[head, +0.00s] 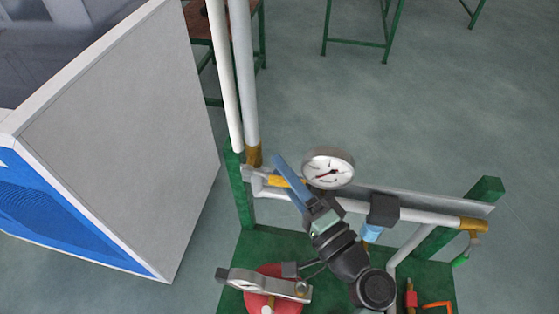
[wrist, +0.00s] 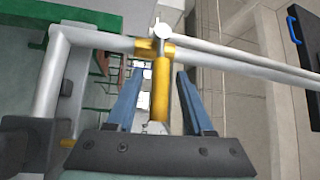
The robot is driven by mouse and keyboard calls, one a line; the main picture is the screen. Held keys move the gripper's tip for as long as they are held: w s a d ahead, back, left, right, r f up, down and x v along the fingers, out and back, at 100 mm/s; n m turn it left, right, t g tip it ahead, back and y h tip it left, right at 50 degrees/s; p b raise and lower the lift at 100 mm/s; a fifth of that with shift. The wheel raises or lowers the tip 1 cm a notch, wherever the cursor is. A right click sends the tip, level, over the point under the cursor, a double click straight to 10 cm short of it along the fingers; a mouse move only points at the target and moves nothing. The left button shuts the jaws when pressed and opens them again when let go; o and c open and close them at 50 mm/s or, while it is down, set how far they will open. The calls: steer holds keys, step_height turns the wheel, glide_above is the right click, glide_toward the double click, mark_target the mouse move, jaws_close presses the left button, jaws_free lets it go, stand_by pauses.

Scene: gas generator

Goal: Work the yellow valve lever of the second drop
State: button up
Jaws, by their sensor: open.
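A yellow piece that looks like the valve lever (wrist: 162,92) stands between the two blue fingers of my gripper (wrist: 159,75) in the wrist view. A gap shows on both sides of it, so the fingers are open around it without visibly gripping it. It meets a white pipe at its top, by a yellow fitting. In the head view the yellow lever (head: 286,182) shows at the left end of the pipe frame, partly behind my gripper (head: 281,168). Only one blue finger shows clearly there.
A round pressure gauge (head: 328,168) sits close right of my gripper. White vertical pipes (head: 240,80) rise just behind. A red round part (head: 272,290) with a grey bar lies low in front. A grey and blue cabinet (head: 125,130) stands left.

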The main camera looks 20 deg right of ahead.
steer(key=shift+x, duration=0.75)
jaws_close()
stand_by(0.9)
